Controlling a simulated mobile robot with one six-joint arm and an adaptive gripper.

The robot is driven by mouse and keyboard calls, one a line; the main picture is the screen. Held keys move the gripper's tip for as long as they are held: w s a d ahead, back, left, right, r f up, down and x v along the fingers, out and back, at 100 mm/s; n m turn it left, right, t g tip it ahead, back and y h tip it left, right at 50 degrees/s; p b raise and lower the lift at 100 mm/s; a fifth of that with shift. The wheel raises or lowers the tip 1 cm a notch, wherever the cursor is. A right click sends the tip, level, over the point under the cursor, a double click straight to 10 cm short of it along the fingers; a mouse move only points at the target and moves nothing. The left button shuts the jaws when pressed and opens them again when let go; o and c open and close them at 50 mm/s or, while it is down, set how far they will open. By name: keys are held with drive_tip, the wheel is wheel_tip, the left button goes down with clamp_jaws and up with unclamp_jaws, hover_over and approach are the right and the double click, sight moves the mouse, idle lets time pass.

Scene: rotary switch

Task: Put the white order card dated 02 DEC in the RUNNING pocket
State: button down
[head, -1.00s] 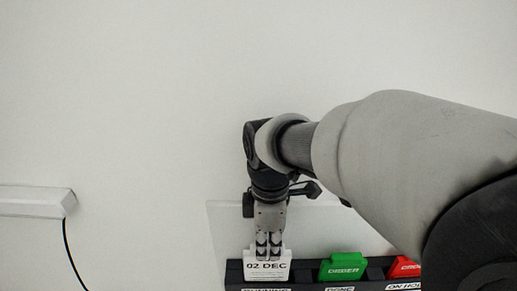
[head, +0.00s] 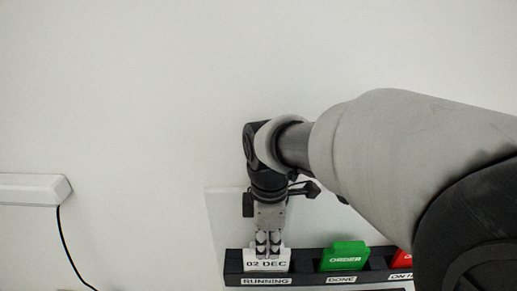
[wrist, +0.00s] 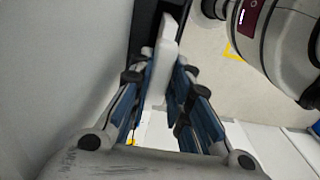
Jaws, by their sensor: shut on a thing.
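The white order card (head: 266,266) reads 02 DEC and sits upright at the RUNNING pocket (head: 266,282), the left one of the dark rack. Its lower part is hidden behind the pocket's front. My gripper (head: 268,246) points down and is shut on the card's top. In the wrist view the white card (wrist: 162,70) stands between the fingers of my gripper (wrist: 160,92), with the dark rack beyond it.
A green ORDER card (head: 345,256) stands in the DONE pocket (head: 341,280). A red card (head: 402,262) stands further right, partly hidden by my arm. A white box (head: 33,190) with a black cable is on the wall at the left.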

drive_tip(key=c, duration=1.4)
unclamp_jaws()
wheel_tip(320, 180, up, 12)
drive_tip(key=s+d+f+m+t+b, duration=0.1)
drive_tip(key=s+d+f+m+b, duration=0.2)
drive_tip(key=f+m+b, duration=0.3)
drive_tip(key=s+d+f+m+t+b, duration=0.2)
drive_tip(key=s+d+f+m+b, duration=0.2)
drive_tip(key=f+b, duration=0.6)
drive_tip(key=s+d+f+m+t+b, duration=0.1)
drive_tip(key=s+d+f+m+b, duration=0.3)
drive_tip(key=f, duration=1.1)
drive_tip(key=shift+s+f+m+t+b, duration=0.2)
drive_tip(key=shift+s+m+b, duration=0.45)
drive_tip(key=shift+m+b, duration=0.4)
drive_tip(key=shift+s+f+m+t+b, duration=0.1)
drive_tip(key=shift+s+m+t+b, duration=0.1)
drive_tip(key=shift+s+m+b, duration=0.8)
